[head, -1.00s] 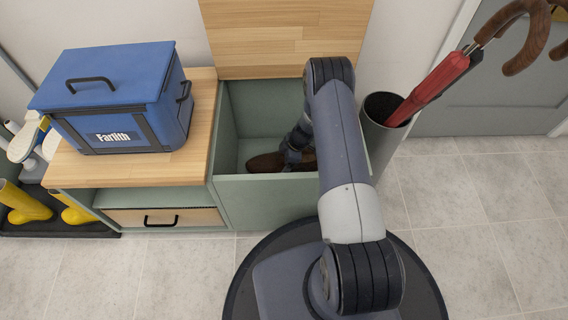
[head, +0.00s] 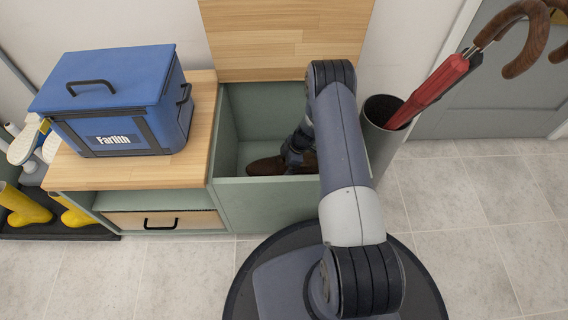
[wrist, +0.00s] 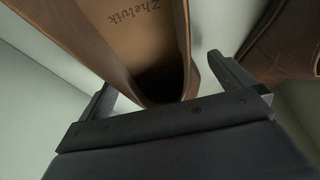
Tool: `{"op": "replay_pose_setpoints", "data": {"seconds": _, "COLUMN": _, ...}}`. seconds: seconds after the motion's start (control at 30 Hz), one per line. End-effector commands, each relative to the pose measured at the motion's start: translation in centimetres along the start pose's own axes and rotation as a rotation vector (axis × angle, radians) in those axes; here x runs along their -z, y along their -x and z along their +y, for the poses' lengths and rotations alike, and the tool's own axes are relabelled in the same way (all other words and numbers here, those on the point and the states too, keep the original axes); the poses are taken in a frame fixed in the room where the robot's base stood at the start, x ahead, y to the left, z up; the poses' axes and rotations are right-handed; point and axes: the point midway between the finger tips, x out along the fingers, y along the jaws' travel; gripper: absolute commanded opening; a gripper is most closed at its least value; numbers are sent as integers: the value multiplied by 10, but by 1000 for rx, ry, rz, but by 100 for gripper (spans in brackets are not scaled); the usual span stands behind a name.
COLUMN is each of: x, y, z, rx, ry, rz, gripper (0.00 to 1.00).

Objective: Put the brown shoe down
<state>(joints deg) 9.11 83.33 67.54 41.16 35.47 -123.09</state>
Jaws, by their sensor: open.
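A brown shoe (head: 264,167) lies low in the open green compartment (head: 228,130) of the bench, its toe pointing left in the head view. My gripper (head: 292,160) is down in the compartment at the shoe's heel end, partly hidden by my arm. In the wrist view, my gripper (wrist: 165,88) is open, with one finger on each side of the shoe's heel (wrist: 150,45); the insole lettering shows. I cannot tell whether a finger touches the shoe. A second brown shoe (wrist: 292,45) is at the right in the wrist view, beyond the right finger.
The wooden lid (head: 290,40) stands raised behind the compartment. A blue box (head: 120,95) sits on the wooden bench top (head: 185,165) to the left. A grey umbrella stand (head: 383,125) with a red umbrella (head: 430,90) is close on the right. Yellow boots (head: 25,208) stand far left.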

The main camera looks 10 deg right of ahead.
Motion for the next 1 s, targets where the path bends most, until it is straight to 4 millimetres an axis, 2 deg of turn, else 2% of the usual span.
{"op": "replay_pose_setpoints", "data": {"seconds": 0.03, "x": 1, "y": 14, "z": 1, "rx": -2, "ry": -2, "rz": 0, "gripper": 100}}
{"op": "replay_pose_setpoints", "data": {"seconds": 0.2, "x": 2, "y": 52, "z": 1, "rx": -2, "ry": -1, "rz": 0, "gripper": 100}}
{"op": "replay_pose_setpoints", "data": {"seconds": 0.43, "x": 1, "y": 93, "z": 0, "rx": -1, "ry": 0, "rz": 0, "gripper": 100}}
{"op": "replay_pose_setpoints", "data": {"seconds": 0.63, "x": 1, "y": 108, "z": 0, "rx": 0, "ry": 0, "rz": 0, "gripper": 100}}
{"op": "replay_pose_setpoints", "data": {"seconds": 1.0, "x": 0, "y": 108, "z": 0, "rx": 1, "ry": 0, "rz": 0, "gripper": 100}}
